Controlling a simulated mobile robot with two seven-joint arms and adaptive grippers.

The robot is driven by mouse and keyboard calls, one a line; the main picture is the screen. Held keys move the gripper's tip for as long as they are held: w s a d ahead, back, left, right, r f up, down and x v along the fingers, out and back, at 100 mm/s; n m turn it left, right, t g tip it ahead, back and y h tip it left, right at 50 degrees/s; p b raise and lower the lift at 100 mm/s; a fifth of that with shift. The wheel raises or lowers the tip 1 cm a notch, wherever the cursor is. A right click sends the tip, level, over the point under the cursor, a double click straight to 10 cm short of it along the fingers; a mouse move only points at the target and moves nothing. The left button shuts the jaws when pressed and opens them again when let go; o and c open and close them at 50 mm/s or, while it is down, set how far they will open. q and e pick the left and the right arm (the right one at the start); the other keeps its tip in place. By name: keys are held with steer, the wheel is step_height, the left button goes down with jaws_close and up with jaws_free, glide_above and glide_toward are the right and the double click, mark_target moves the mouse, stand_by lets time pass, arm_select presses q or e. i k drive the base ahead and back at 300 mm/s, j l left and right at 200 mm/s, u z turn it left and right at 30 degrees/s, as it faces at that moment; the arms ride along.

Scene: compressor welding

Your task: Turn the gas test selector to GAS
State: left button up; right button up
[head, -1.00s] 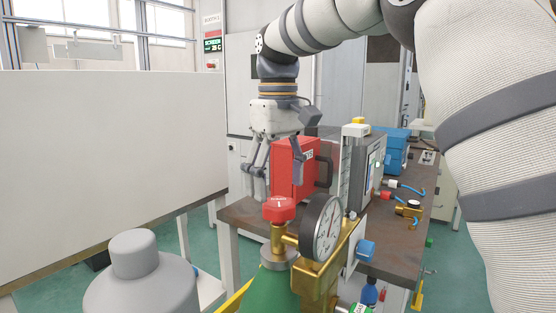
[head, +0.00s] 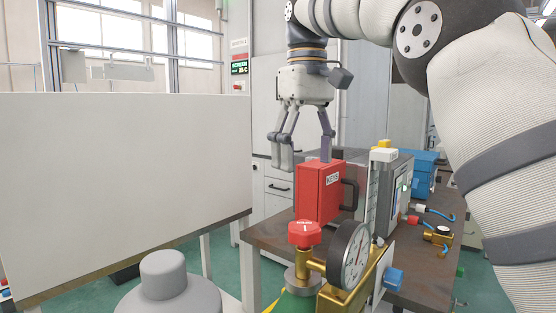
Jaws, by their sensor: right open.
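My right gripper (head: 304,163) hangs from its arm, fingers pointing down and spread apart, empty. It is above and behind the red box (head: 318,195); one fingertip shows just over the box's top edge, and contact cannot be told. A gas cylinder with a red knob (head: 304,233), a round gauge (head: 349,253) and brass fittings stands in front. A blue knob (head: 393,280) sits on a white plate right of the gauge. A grey device with a screen (head: 401,196) stands on the bench. I cannot make out a selector marked GAS. My left gripper is not in view.
The dark bench top (head: 270,234) carries a blue case (head: 424,170) and a brass fitting with blue hoses (head: 438,235). A white panel (head: 120,190) fills the left. A grey rounded cap (head: 164,285) is at the bottom. My right arm covers the right side.

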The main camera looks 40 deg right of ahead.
mark_target(460, 270)
steer(key=k, duration=1)
